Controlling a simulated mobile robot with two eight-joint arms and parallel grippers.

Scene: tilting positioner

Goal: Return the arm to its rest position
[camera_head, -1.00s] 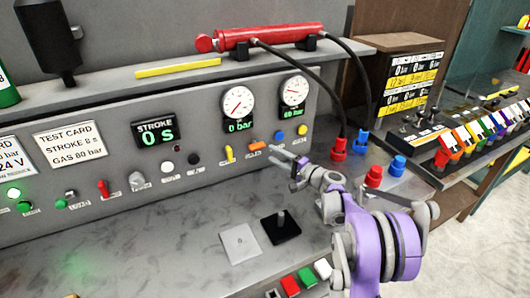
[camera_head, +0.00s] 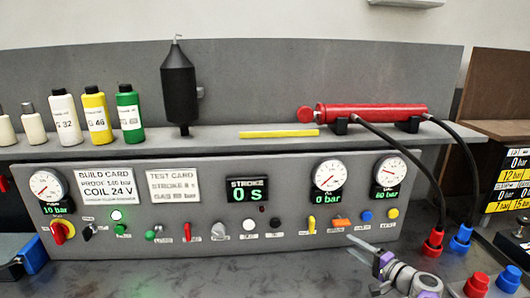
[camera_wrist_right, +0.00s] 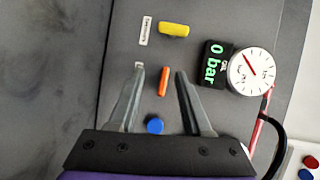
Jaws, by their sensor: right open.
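My right gripper (camera_head: 358,249) shows at the lower right of the head view, in front of the panel and just below the orange lever (camera_head: 341,222). Its two fingers are apart with nothing between them. In the right wrist view the open fingers (camera_wrist_right: 161,75) point toward the panel, with the orange lever (camera_wrist_right: 164,81) seen between them. A blue button (camera_wrist_right: 155,126) shows near the finger bases. Whether a finger touches the panel cannot be told. Most of my right arm is cut off by the lower edge of the head view. My left gripper is not in view.
The grey panel (camera_head: 290,190) carries gauges, displays and switches. A red cylinder (camera_head: 372,112) with black hoses lies on the shelf above. Bottles and a black accumulator (camera_head: 179,88) stand at left. Red and blue couplings (camera_head: 432,243) sit right of my gripper.

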